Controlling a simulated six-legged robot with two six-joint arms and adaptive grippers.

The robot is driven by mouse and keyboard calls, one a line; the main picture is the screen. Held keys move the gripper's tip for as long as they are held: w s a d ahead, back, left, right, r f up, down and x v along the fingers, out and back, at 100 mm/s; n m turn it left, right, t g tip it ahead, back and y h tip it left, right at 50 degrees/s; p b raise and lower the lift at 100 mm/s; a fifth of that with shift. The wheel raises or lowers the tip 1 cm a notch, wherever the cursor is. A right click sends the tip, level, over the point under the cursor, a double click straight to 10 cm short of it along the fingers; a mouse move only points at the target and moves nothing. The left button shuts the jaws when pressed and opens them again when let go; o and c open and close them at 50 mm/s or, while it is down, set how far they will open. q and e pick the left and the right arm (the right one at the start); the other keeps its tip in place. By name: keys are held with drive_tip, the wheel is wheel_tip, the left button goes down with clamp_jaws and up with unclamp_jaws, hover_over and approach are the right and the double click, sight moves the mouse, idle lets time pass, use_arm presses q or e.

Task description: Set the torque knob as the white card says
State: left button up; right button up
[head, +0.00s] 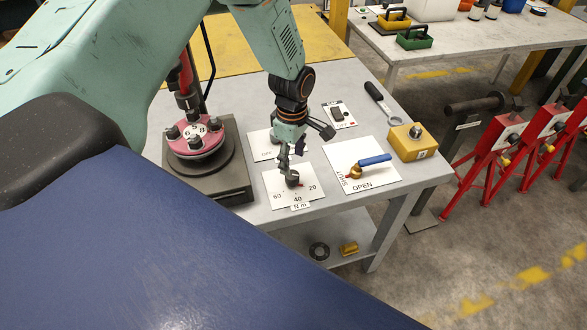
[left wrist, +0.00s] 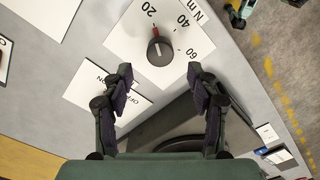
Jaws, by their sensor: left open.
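The torque knob (head: 293,179) is a dark round knob on a white dial plate (head: 273,184) marked 20, 40 and 60. In the left wrist view the knob (left wrist: 160,51) has a red pointer mark turned toward the 20. A small white tag (head: 299,206) reading "N m" is at the plate's edge beside the 40. I cannot make out a separate card with a setting. My left gripper (head: 286,166) is over the dial by the knob. In the left wrist view its fingers (left wrist: 160,76) are spread and empty, with the knob ahead of them. My right gripper is not in view.
A lever plate (head: 361,186) with a blue handle marked OPEN and SHUT lies right of the dial. An OFF/ON switch plate (left wrist: 105,88) is close by. A flanged spool (head: 197,140) stands left, a yellow block (head: 412,143) right. The table's front edge is near the dial.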

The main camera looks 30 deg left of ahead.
sight(292, 175)
use_arm(q)
wheel_tip(292, 175, down, 5)
drive_tip(key=shift+s+r, duration=0.15)
drive_tip(key=shift+f, duration=0.4)
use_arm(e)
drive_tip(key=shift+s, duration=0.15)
use_arm(q)
drive_tip(key=shift+c, duration=0.4)
drive_tip(key=c, duration=1.1)
